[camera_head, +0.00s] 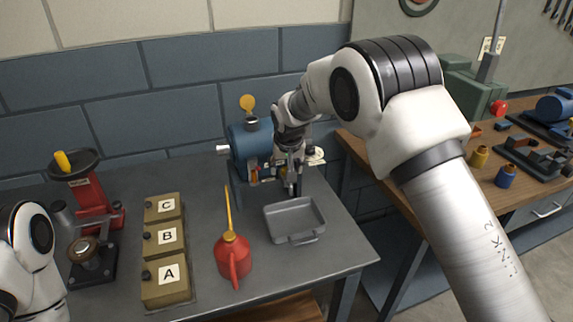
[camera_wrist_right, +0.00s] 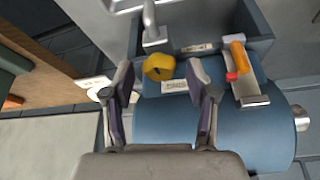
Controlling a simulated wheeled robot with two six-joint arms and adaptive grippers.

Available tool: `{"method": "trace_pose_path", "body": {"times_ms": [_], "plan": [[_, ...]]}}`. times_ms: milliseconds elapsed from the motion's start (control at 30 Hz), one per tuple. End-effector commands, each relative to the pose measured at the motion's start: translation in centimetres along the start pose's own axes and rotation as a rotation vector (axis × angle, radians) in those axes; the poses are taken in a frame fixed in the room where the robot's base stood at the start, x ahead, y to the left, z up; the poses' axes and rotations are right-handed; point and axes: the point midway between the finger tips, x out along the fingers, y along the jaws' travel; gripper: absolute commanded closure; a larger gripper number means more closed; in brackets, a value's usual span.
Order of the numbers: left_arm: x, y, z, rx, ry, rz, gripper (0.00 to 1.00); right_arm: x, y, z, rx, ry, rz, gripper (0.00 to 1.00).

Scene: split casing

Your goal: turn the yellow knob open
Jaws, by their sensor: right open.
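The yellow knob (camera_wrist_right: 158,67) shows in the right wrist view, on the blue casing (camera_wrist_right: 200,130) above a small label. My right gripper (camera_wrist_right: 163,75) is open, with one finger on each side of the knob in that view. I see gaps between the fingers and the knob, but cannot tell the depth between them. In the head view my right gripper (camera_head: 291,178) points down at the near face of the blue casing (camera_head: 240,142); the arm and gripper largely hide the knob there. Only white links of my left arm show at the left edge; its gripper is out of the picture.
An orange-handled part (camera_wrist_right: 239,55) with a red tip sits beside the knob on the casing. A grey tray (camera_head: 291,240) and a red oil can (camera_head: 233,255) stand in front of it. Boxes A (camera_head: 167,298), B and C stand left. A yellow disc (camera_head: 247,103) tops the casing.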

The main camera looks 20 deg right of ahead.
Motion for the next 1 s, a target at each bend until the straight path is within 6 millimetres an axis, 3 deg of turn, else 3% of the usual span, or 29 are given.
{"method": "trace_pose_path", "body": {"times_ms": [100,267,667,1000], "plan": [[0.0,0.0,0.0,0.0,-0.001,0.0,1.0,-0.1,0.0,0.0,0.0,0.0,0.0,0.43],[0.0,0.0,0.0,0.0,-0.001,0.0,1.0,0.0,0.0,0.0,0.0,0.0,0.0,0.99],[-0.3,0.0,0.0,0.0,-0.001,0.0,1.0,-0.1,0.1,0.0,-0.025,0.0,-0.01,1.0],[-2.0,0.0,0.0,0.0,0.0,0.0,1.0,-0.2,0.2,-0.1,-0.189,-0.001,-0.08,1.0]]}}
